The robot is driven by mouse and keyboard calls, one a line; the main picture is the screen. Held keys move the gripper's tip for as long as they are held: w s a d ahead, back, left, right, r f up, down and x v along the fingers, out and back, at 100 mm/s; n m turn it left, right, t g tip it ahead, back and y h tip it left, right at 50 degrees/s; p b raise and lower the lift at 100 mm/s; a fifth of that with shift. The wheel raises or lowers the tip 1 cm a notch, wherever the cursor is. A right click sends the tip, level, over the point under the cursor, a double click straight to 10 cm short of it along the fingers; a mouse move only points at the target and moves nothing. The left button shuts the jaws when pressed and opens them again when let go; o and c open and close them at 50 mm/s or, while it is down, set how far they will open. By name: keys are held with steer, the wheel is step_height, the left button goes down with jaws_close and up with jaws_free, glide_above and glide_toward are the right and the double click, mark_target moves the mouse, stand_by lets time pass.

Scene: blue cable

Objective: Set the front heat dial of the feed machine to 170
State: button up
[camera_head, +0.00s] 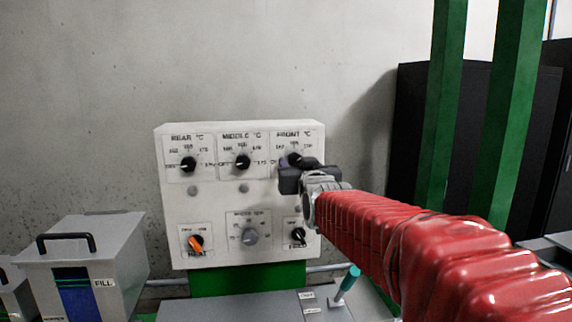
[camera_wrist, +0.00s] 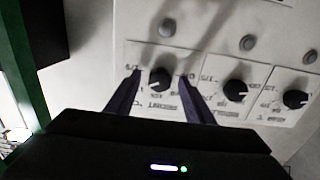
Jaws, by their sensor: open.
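The front heat dial (camera_head: 293,159) is a black round knob at the upper right of the white control panel (camera_head: 240,205), under the label FRONT °C. My gripper (camera_head: 304,170) is in front of it and hides part of its scale in the head view. In the wrist view the panel appears turned over, and the front dial (camera_wrist: 161,79) shows between the two dark fingers of my gripper (camera_wrist: 160,74). The fingers are open, one on each side of the knob. I cannot tell whether they touch it. The dial has a white pointer mark; its exact reading is too small to tell.
The middle dial (camera_head: 242,162) and rear dial (camera_head: 188,164) are to the left on the same panel. Below are an orange heat switch (camera_head: 195,243), a grey knob (camera_head: 250,237) and a black feed switch (camera_head: 298,236). A grey bin (camera_head: 85,265) stands left; green posts (camera_head: 440,100) rise right.

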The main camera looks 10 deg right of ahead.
steer(key=shift+w, duration=0.5)
steer(key=shift+c, duration=0.3)
steer(key=c, duration=1)
steer(key=shift+n, duration=1.2)
